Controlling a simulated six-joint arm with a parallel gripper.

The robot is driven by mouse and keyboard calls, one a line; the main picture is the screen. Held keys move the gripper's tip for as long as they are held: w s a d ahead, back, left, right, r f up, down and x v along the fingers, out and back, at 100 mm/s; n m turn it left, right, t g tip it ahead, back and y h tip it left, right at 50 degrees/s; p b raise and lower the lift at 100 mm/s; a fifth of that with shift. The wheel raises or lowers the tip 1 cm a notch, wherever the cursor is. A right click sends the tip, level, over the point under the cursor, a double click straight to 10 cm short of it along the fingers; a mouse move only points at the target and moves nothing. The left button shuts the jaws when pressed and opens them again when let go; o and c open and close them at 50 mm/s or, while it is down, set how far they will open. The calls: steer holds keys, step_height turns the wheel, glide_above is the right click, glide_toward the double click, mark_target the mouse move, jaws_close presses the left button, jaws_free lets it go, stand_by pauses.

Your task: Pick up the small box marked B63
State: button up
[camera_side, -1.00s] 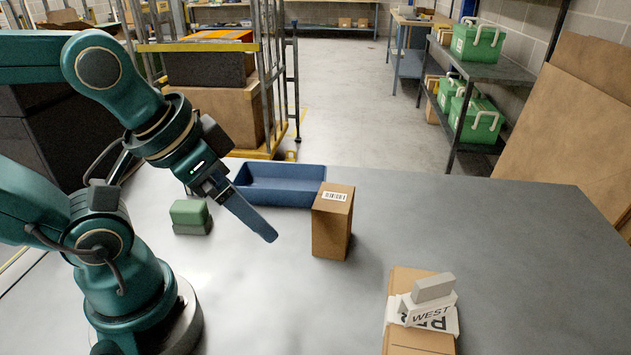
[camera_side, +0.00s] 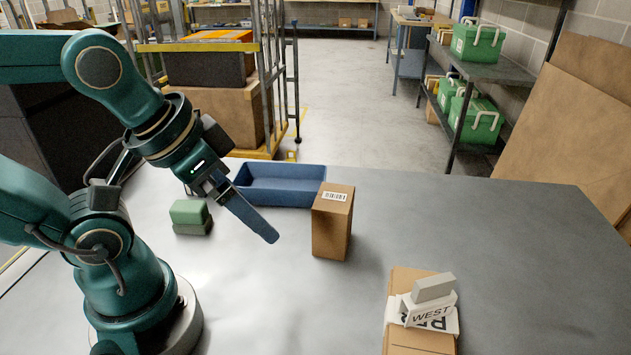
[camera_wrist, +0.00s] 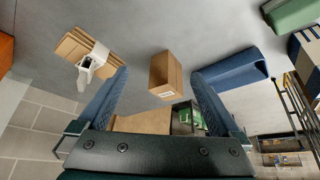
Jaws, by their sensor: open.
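An upright cardboard box (camera_side: 332,222) with a white barcode label stands on the grey table; I cannot read B63 on it. It also shows in the wrist view (camera_wrist: 165,74), between and beyond my fingers. My gripper (camera_side: 270,237) is open and empty, angled down over the table to the left of this box and apart from it. In the wrist view the two blue fingers of my gripper (camera_wrist: 160,72) are spread wide.
A blue tray (camera_side: 285,197) stands behind the box. A green block (camera_side: 190,216) is left of it. The table's right side is clear.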

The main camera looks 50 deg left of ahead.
step_height(320, 180, up, 5)
steer(key=m+t+y, duration=0.5)
steer(key=m+y, duration=0.4)
steer(key=m, duration=1.9)
glide_above(329, 217)
steer(key=w+a, duration=0.1)
steer(key=w, duration=0.1)
steer(key=f, duration=1.4)
steer(key=shift+s+a, duration=0.1)
steer(key=shift+s, duration=0.1)
steer(key=shift+w+a+f, duration=0.15)
steer(key=shift+f, duration=0.25)
steer(key=shift+h, duration=0.3)
steer(key=shift+x, duration=2.4)
steer(key=c, duration=1.5)
steer(key=shift+r, duration=0.15)
